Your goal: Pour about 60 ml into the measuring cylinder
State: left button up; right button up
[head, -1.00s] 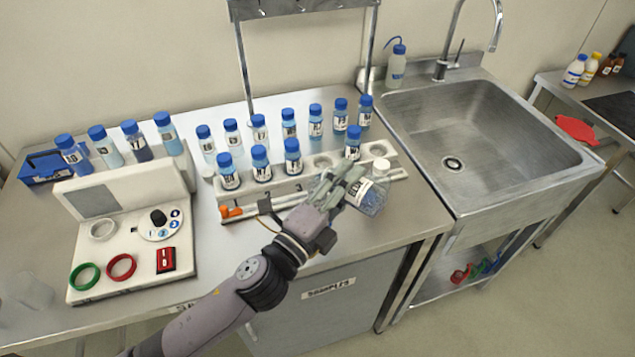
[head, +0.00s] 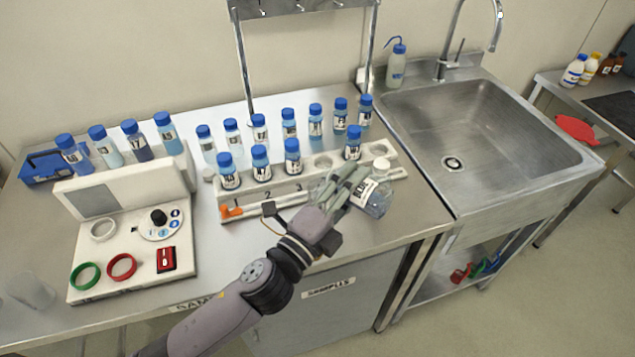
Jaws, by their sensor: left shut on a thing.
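The fingers cover the bottle's left side. The liquid level inside is hard to tell. A clear vessel (head: 30,290) stands at the far left edge of the bench; I cannot tell whether it is the measuring cylinder. My right gripper is not in view.
A rack (head: 290,190) with several blue-capped bottles spans the middle of the bench. A white device (head: 130,235) with a knob and coloured rings stands at left. A steel sink (head: 480,140) lies to the right. The bench front between device and gripper is mostly clear.

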pick_arm(q)
jog(key=shift+r+n+p, duration=0.4)
jog(key=shift+n+p, duration=0.05)
jog(key=shift+n, duration=0.45)
jog(key=shift+c, duration=0.2)
dwell(1.8)
